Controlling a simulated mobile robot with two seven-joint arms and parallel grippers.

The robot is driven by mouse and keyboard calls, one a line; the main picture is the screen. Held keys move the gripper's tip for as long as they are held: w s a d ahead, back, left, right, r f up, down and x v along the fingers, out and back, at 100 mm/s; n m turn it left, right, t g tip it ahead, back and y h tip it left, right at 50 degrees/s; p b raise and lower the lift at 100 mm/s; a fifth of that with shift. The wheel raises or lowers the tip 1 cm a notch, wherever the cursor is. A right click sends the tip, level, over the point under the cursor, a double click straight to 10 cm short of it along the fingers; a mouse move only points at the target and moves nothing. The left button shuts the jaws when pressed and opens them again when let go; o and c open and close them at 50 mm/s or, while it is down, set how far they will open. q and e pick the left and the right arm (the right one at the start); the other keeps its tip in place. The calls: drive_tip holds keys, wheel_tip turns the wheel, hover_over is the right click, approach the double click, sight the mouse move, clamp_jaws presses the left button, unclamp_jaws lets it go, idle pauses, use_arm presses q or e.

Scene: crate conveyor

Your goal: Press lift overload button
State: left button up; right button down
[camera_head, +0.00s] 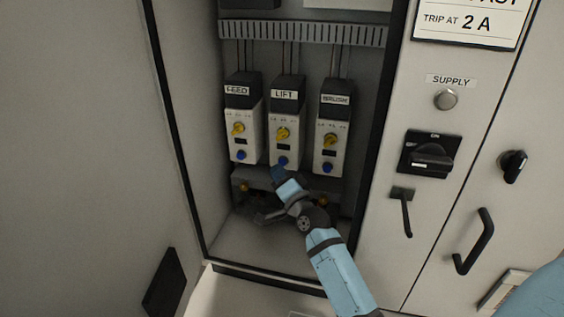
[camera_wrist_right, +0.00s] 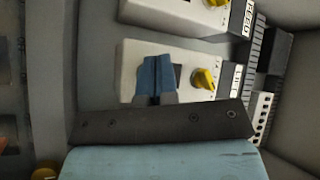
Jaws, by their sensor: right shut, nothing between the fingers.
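The LIFT overload unit (camera_head: 284,122) is the middle of three white and black units in the open cabinet. It has a yellow dial (camera_head: 282,134) and a blue button (camera_head: 283,161) low on its front. My right gripper (camera_head: 278,173) is shut and empty, its tips just below the blue button in the head view. In the right wrist view the shut blue fingers (camera_wrist_right: 157,76) lie over the lower front of the LIFT unit (camera_wrist_right: 190,55) and hide its button. I cannot tell whether the tips touch it. My left gripper is not in view.
The FEED unit (camera_head: 242,110) stands close on the left and the BRUSH unit (camera_head: 332,115) on the right, each with a yellow dial and blue button. The cabinet's side walls frame the space. A black rotary switch (camera_head: 429,153) and handles are on the right panel.

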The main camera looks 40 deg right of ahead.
drive_tip(key=shift+s+a, duration=0.15)
drive_tip(key=shift+a, duration=0.05)
drive_tip(key=s+a+p, duration=0.1)
drive_tip(key=a, duration=0.1)
drive_tip(key=s+a+p, duration=0.1)
drive_tip(key=s, duration=0.1)
drive_tip(key=shift+s+a, duration=0.15)
drive_tip(key=shift+a, duration=0.2)
idle(0.8)
drive_tip(key=s+a+f+n+g+y+p, duration=0.2)
drive_tip(key=s+a+f+n+g, duration=0.2)
drive_tip(key=s+f, duration=0.6)
drive_tip(key=s+a+f+n+g+y+p, duration=0.3)
drive_tip(key=s+a+f+n, duration=0.6)
drive_tip(key=s, duration=0.6)
wheel_tip(320, 180, down, 2)
drive_tip(key=n+g, duration=0.2)
drive_tip(key=shift+a+f+n+g, duration=0.15)
drive_tip(key=shift+a+n+g, duration=0.05)
drive_tip(key=shift+n+g, duration=0.1)
